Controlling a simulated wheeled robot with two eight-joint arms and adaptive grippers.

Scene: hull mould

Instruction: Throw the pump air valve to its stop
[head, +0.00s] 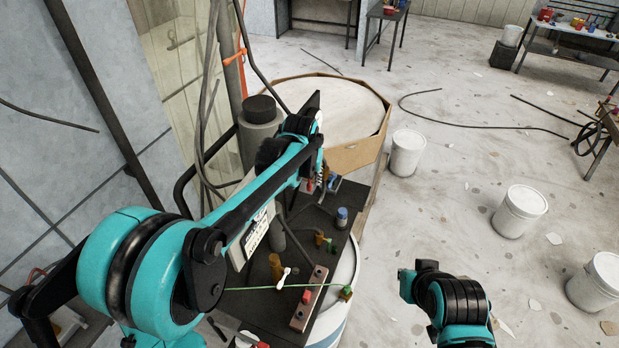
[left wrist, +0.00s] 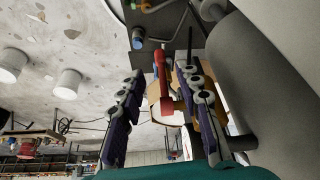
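A red lever handle (left wrist: 162,78), which looks like the air valve's, shows in the left wrist view between the two fingers of my left gripper (left wrist: 160,98). The fingers stand apart, with visible gaps to the lever on both sides. In the head view my left gripper (head: 318,182) is at the far end of the dark pump bench (head: 318,222), mostly hidden by my arm. A bit of red (head: 308,186) shows beside it. The valve's body and stop cannot be made out.
The bench carries a blue-capped fitting (head: 342,217), brass fittings, a white-handled valve (head: 284,278) and a green line. A grey cylinder (head: 259,137) and hoses stand left of my gripper. White buckets (head: 407,152) stand on the floor to the right.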

